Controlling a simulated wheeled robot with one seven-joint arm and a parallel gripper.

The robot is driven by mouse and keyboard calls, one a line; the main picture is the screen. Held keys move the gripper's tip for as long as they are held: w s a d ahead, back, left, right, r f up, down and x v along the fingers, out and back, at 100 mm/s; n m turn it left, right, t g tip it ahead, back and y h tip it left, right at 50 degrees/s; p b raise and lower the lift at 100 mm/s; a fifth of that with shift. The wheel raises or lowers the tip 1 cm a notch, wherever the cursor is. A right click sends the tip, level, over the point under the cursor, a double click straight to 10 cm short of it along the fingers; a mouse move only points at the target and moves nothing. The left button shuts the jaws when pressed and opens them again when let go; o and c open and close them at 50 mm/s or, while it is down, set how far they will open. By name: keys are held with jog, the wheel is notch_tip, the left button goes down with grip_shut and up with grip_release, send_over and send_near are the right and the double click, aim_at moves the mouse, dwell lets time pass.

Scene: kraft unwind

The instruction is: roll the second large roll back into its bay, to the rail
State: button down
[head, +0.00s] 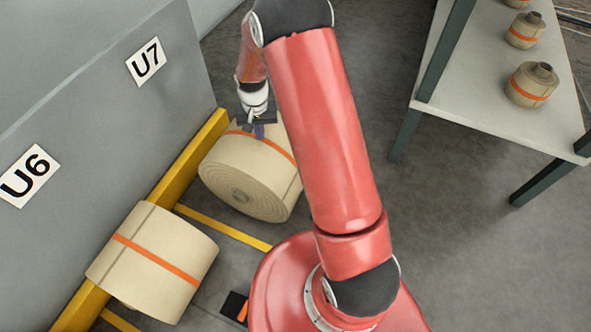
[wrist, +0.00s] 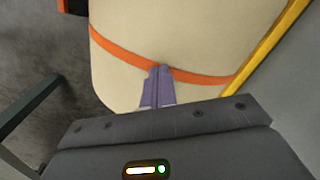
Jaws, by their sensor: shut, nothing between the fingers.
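A large kraft roll (head: 245,178) with an orange band lies on its side on the floor below the U7 sign, its round end with the core facing the camera. It sits askew beside the yellow rail (head: 190,158). A second large roll (head: 155,262) lies below the U6 sign against the rail. My gripper (head: 259,130) is shut and empty at the far upper side of the U7 roll. In the wrist view the shut fingers (wrist: 157,88) are over the roll's surface (wrist: 180,35) at the orange band; whether they touch is unclear.
A grey wall (head: 95,110) carries the U6 and U7 signs (head: 146,62) on the left. A yellow floor line (head: 225,229) runs between the two rolls. A table (head: 470,95) with small rolls stands at the upper right. The floor between is clear.

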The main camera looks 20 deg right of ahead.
aim_at(245, 134)
jog(key=shift+w+a+f, duration=0.2)
jog(key=shift+w+a, duration=0.65)
jog(key=shift+a, duration=0.15)
jog(key=shift+w+a, duration=0.1)
jog(key=shift+w+a, duration=0.7)
jog(key=shift+a, duration=0.05)
jog(key=shift+w, duration=0.1)
jog(key=shift+w+a, duration=0.75)
jog(key=shift+a, duration=0.05)
jog(key=w+a, duration=0.8)
jog(key=shift+w+f, duration=0.15)
jog(key=shift+f, duration=0.15)
dwell(0.9)
jog(key=shift+r, duration=0.2)
dwell(0.4)
